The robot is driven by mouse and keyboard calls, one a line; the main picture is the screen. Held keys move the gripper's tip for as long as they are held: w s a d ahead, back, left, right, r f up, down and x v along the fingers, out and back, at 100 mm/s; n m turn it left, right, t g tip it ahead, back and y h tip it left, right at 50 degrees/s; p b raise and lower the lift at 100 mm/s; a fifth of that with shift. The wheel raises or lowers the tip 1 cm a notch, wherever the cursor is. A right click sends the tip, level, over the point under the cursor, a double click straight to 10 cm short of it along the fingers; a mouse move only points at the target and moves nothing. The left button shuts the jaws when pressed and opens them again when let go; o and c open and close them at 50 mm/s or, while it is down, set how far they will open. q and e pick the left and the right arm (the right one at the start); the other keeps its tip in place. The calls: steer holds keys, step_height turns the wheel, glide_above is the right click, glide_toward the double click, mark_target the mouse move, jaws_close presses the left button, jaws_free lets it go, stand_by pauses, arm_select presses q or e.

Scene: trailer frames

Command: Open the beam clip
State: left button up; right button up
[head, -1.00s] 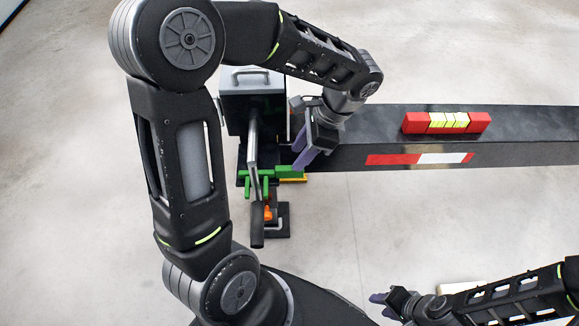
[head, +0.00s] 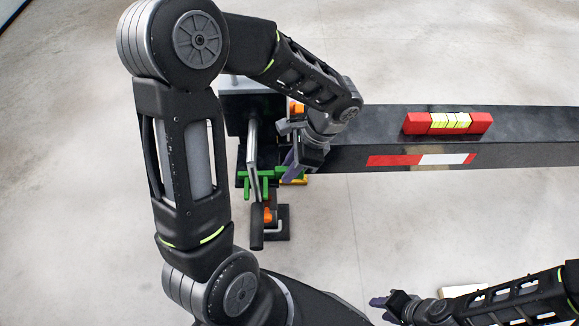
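The black trailer beam (head: 345,158) runs from the middle to the right edge. At its left end stands a clamp assembly with a lever handle (head: 256,230), green parts (head: 255,176) and orange parts (head: 267,214). I cannot make out for certain which part is the beam clip. My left gripper (head: 292,168) has purple fingertips pointing down beside the green parts at the beam's left end. Whether it touches anything is unclear, and my forearm hides part of the assembly. My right gripper (head: 380,304) is low at the lower right, away from the beam, its fingers partly seen.
A red and yellow block (head: 420,123) sits on top of the beam. A red and white strip (head: 395,160) marks its front side. A pale object (head: 465,290) lies partly behind my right arm. The concrete floor around is clear.

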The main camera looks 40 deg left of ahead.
arm_select(q)
jaws_close()
stand_by(1.0)
